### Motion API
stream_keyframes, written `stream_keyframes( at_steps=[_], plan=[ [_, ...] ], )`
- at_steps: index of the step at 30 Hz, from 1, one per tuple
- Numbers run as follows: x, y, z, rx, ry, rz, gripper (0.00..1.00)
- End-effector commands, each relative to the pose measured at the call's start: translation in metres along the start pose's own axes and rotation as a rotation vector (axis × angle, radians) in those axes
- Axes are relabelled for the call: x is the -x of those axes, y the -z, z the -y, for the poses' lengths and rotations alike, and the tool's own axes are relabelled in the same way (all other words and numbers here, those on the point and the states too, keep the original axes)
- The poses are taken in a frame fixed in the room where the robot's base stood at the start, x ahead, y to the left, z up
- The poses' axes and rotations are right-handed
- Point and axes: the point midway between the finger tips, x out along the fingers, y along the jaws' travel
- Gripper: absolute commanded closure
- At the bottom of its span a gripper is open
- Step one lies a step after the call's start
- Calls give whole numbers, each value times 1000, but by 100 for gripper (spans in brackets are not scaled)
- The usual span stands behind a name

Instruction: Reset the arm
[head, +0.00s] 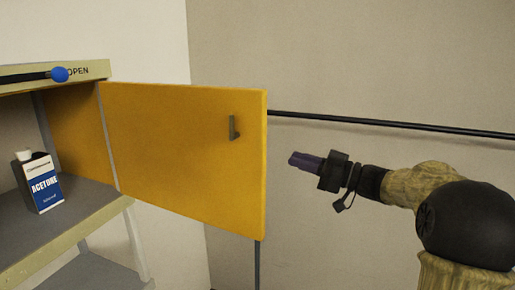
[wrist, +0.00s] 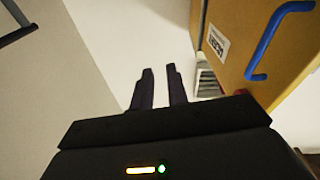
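My arm reaches in from the right of the head view, with its gripper (head: 293,160) pointing left in front of the bare wall. The gripper is in the air, to the right of the open yellow cabinet door (head: 180,155) and apart from it. In the wrist view, the two dark fingers of my gripper (wrist: 160,72) stand a little apart with a narrow gap between them. Nothing is held between them.
A white and blue acetone bottle (head: 43,182) stands on the grey shelf (head: 85,203) at left. The door has a dark handle (head: 234,128). A dark rail (head: 400,124) runs along the wall. A blue handle (wrist: 270,45) on a yellow panel (wrist: 240,65) shows in the wrist view.

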Motion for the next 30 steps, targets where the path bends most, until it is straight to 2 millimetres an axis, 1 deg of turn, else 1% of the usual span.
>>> stream_keyframes(
  at_steps=[1,3,5,7,11,14,16,17,18,20,21,23,24,26,27,29,30],
  plan=[
    [-6,-11,-5,5,-80,9,84],
    [-9,-24,-15,13,-201,32,84],
    [-9,-36,-22,12,-303,63,84],
    [-6,-54,-29,3,-420,110,84],
    [10,-93,-32,-34,-618,230,84],
    [29,-127,-26,-81,-750,347,84],
    [44,-152,-16,-124,-829,441,84],
    [51,-164,-10,-145,-859,484,84],
    [62,-179,-1,-175,-897,543,84],
    [77,-201,16,-226,-944,636,84],
    [88,-216,30,-263,-970,700,84],
    [104,-238,54,-322,-998,800,84],
    [114,-251,71,-365,-1012,867,84],
    [130,-270,100,-433,-1022,967,84],
    [139,-281,119,-479,-1023,1030,84],
    [152,-296,150,-550,-1013,1124,84],
    [160,-304,171,-597,-1001,1182,84]
  ],
)
